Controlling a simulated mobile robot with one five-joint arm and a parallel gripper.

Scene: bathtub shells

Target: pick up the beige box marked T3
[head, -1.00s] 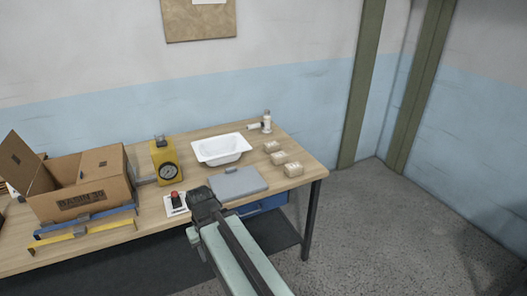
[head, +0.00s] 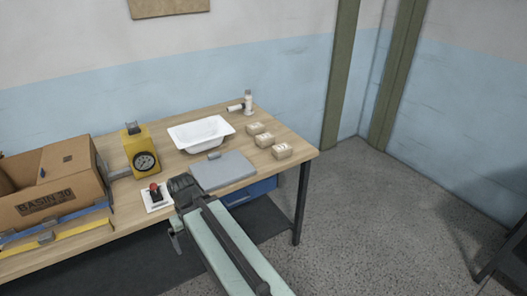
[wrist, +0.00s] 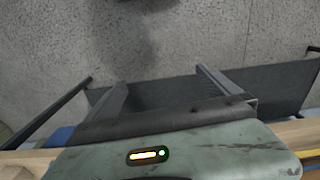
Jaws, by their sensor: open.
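Three small beige boxes stand in a row at the right end of the bench in the head view: a far one (head: 255,128), a middle one (head: 265,140) and a near one (head: 281,151). Their marks are too small to read, so I cannot tell which is T3. My gripper (wrist: 160,76) shows in the wrist view with its two dark fingers spread apart and nothing between them, above the floor. In the head view my arm's end is at the bench's front edge, left of the boxes and apart from them. The wrist view shows no box.
A grey lidded slab (head: 222,170) lies between my arm and the boxes. A white basin (head: 201,133), a bottle (head: 248,103), a yellow gauge (head: 140,150), a red button (head: 155,192) and an open carton (head: 50,185) stand on the bench (head: 291,136). Open floor lies right.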

